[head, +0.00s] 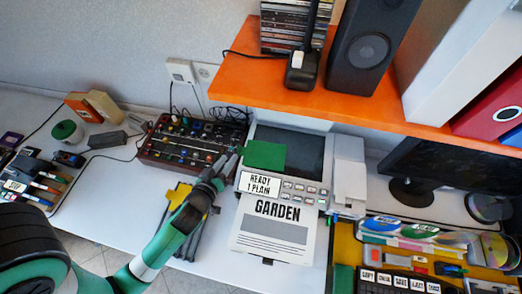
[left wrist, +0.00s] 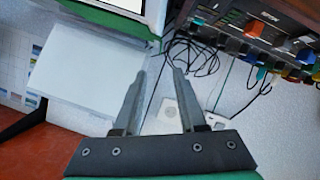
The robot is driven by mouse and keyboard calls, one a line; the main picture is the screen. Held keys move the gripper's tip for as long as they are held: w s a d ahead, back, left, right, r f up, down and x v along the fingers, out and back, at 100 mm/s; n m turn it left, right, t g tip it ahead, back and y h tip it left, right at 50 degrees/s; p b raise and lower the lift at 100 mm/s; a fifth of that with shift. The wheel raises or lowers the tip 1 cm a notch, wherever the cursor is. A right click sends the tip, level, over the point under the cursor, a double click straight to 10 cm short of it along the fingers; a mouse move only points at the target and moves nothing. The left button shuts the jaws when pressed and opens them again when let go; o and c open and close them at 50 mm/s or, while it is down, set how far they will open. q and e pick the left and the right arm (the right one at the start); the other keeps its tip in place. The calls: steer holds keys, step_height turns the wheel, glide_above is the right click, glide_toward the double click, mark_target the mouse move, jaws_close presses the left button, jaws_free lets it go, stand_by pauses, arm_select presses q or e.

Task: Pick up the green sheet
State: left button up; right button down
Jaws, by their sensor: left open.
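The green sheet (head: 264,155) lies on the upper part of the grey printer (head: 309,152), above its label and buttons. My left gripper (head: 230,162) is beside the sheet's left edge, with its fingers pointing up and right. In the left wrist view my left gripper (left wrist: 160,71) is open, with nothing between its fingers. A green strip shows at the upper left of that view; I cannot tell whether it is the sheet. Whether the fingers touch the sheet in the head view is unclear. My right gripper is not in view.
A mixer with knobs (head: 194,141) stands left of the printer. A page reading GARDEN (head: 275,238) sticks out at its front. An orange shelf (head: 330,104) with a speaker (head: 368,48) hangs above. Stationery fills an ochre tray at the right. Cables lie behind the mixer.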

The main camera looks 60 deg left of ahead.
arm_select(q)
steer(key=x, duration=0.5)
steer(key=b+x, duration=0.1)
steer(key=x, duration=0.4)
steer(key=shift+d+f, duration=0.1)
steer(key=shift+f, duration=0.1)
steer(key=shift+s, duration=0.1)
steer(key=shift+c, duration=0.2)
jaws_close()
